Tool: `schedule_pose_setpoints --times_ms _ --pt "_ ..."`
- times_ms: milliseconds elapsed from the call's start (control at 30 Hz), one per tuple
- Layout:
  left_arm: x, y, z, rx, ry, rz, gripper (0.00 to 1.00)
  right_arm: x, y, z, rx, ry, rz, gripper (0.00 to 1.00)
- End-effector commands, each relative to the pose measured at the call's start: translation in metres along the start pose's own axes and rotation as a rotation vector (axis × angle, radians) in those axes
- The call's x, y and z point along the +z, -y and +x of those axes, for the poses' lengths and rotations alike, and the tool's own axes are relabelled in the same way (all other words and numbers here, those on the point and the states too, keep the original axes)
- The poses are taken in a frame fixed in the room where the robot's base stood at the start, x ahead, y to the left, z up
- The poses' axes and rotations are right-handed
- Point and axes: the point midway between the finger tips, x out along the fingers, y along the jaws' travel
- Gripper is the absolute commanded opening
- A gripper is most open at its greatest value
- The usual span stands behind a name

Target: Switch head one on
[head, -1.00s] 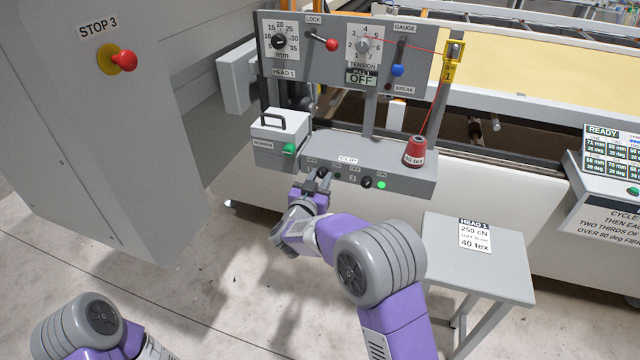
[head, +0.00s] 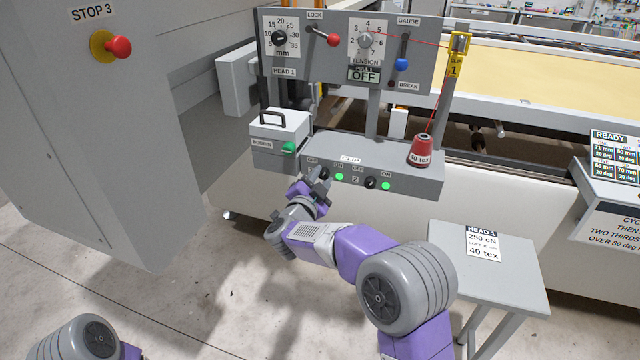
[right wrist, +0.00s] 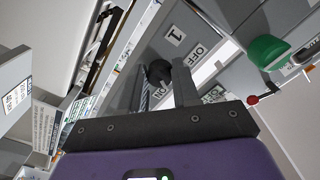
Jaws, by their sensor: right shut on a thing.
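The grey switch box (head: 300,150) carries two black rotary knobs with OFF and ON labels. My right gripper (head: 319,178) is at the left knob, switch 1. In the right wrist view its fingers (right wrist: 160,88) are shut on the black knob (right wrist: 157,69), beside the label "1" (right wrist: 175,35). The fingers partly hide the knob in the head view. The green lamp (head: 339,176) by switch 1 is lit. The knob of switch 2 (head: 370,183) has its own lit green lamp (head: 386,186). My left gripper is out of view.
Above stands the grey HEAD 1 panel (head: 290,55) with dials and levers. A red thread cone (head: 421,151) sits on the box's right end. A small grey case with a green button (head: 289,147) is left of it. A side table (head: 500,275) stands at right.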

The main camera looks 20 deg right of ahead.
Motion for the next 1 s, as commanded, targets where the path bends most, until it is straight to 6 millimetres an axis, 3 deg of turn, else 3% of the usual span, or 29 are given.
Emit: schedule_pose_setpoints --times_ms 567,600,733,1000 --pt "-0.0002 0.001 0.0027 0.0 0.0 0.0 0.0 0.0005 0.0 -0.0003 0.001 0.002 0.034 0.0" --pt "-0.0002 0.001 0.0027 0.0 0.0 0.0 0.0 0.0005 0.0 -0.0003 0.001 0.002 0.034 0.35" --pt "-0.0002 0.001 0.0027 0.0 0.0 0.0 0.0 0.0004 0.0001 -0.0003 0.001 0.002 0.033 0.55" --pt "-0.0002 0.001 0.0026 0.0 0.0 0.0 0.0 0.0002 0.0002 -0.0006 0.0 0.001 0.032 0.56"
